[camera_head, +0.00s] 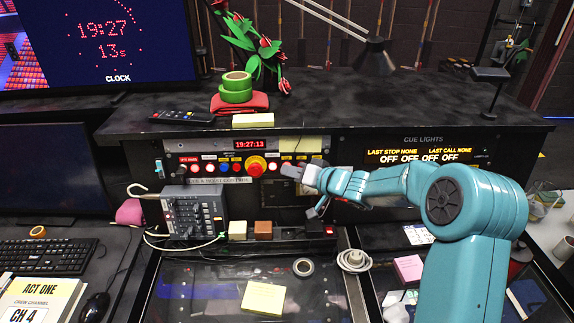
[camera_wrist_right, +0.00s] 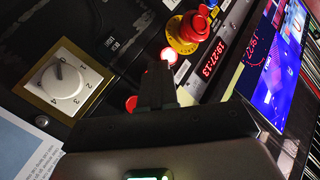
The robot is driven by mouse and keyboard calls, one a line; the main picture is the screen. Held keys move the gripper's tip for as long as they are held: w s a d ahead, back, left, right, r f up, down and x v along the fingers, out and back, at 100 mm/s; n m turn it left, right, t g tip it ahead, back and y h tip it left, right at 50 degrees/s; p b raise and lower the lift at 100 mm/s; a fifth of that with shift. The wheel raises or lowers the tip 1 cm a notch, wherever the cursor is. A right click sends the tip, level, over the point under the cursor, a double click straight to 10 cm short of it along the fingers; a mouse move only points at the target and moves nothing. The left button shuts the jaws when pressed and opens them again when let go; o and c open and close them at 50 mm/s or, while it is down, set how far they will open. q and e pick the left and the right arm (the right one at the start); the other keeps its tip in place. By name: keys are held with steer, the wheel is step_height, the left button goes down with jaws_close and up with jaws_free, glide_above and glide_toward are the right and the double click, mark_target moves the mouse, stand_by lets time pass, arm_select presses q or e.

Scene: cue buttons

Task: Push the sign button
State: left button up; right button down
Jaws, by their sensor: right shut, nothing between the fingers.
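A control panel (camera_head: 225,183) with a row of small coloured buttons stands at the back of the desk. Its labels are too small to read, so I cannot tell which is the sign button. My right gripper (camera_head: 291,171) is shut and empty, in front of the row, right of the big red mushroom button (camera_head: 256,165) on its yellow ring. In the right wrist view the shut fingertips (camera_wrist_right: 158,70) are by a glowing red button (camera_wrist_right: 168,55); contact cannot be told. Another red button (camera_wrist_right: 131,103) is partly hidden by the fingers. My left gripper is out of view.
The mushroom button (camera_wrist_right: 188,30) is close beside the fingertips in the wrist view. A white rotary dial (camera_wrist_right: 65,82) is at left there. A small mixer (camera_head: 193,212) stands below the panel. A plant (camera_head: 255,45) and green tape rolls (camera_head: 237,88) are on the shelf above.

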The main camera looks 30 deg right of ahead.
stand_by(0.4)
steer(key=shift+s+a, duration=0.15)
steer(key=shift+s, duration=0.1)
steer(key=s+a, duration=0.3)
steer(key=s, duration=0.2)
steer(key=shift+r, duration=0.45)
stand_by(0.5)
